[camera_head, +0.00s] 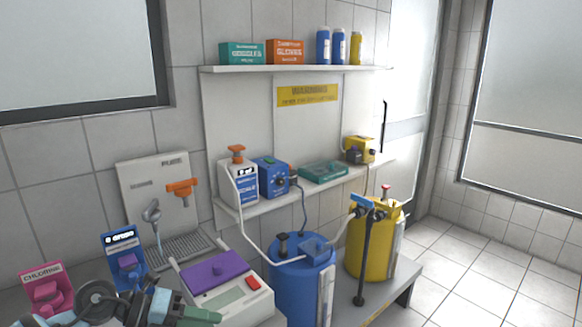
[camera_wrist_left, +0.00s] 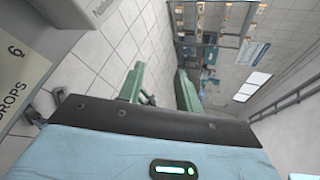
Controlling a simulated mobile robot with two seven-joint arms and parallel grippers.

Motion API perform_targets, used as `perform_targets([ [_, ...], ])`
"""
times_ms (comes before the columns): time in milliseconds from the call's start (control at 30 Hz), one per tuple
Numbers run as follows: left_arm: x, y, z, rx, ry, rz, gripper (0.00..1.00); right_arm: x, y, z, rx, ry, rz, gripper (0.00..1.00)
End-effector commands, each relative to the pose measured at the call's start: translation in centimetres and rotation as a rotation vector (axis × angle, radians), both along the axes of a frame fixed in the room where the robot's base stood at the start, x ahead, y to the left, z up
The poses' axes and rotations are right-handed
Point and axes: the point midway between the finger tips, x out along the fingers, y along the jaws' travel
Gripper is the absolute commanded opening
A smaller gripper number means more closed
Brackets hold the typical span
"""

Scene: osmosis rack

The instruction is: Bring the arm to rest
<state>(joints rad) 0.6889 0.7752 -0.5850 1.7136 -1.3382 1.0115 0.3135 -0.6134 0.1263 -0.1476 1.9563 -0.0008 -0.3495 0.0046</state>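My left arm (camera_head: 97,300) comes in at the bottom left of the head view. Its left gripper (camera_head: 198,316) is at the bottom edge, in front of the white device with the purple lid, partly cut off. In the left wrist view the two green fingers of the left gripper (camera_wrist_left: 161,88) stand apart with a gap between them. I see nothing held there; small dark shapes show behind the gap. My right gripper is in neither view.
A white device with purple lid (camera_head: 215,272), pink chlorine holder (camera_head: 48,290) and blue holder (camera_head: 125,262) stand near the arm. Blue tank (camera_head: 300,290) and yellow tank (camera_head: 370,255) are further right. A pale printed box (camera_wrist_left: 22,60) is close in the wrist view. The floor (camera_head: 490,270) is clear.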

Motion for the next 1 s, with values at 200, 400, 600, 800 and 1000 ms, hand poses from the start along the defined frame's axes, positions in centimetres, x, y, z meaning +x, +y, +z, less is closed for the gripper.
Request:
perform_targets([
  [200, -3.0, -5.2, -1.4, -0.493, 0.178, 0.172, 0.35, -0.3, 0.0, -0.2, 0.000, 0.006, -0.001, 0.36],
  [400, -4.3, -4.8, -4.2, -0.851, 0.399, 0.476, 0.35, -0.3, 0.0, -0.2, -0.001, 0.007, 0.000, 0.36],
  [600, -6.8, -1.8, -10.6, -1.090, 0.673, 0.879, 0.35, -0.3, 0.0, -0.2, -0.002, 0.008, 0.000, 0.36],
  [800, -13.4, 1.6, -19.8, -1.199, 0.996, 1.345, 0.35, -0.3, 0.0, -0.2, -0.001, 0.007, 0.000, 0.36],
  [1000, -21.7, 3.0, -26.5, -1.188, 1.270, 1.700, 0.35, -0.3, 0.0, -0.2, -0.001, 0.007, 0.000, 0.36],
])
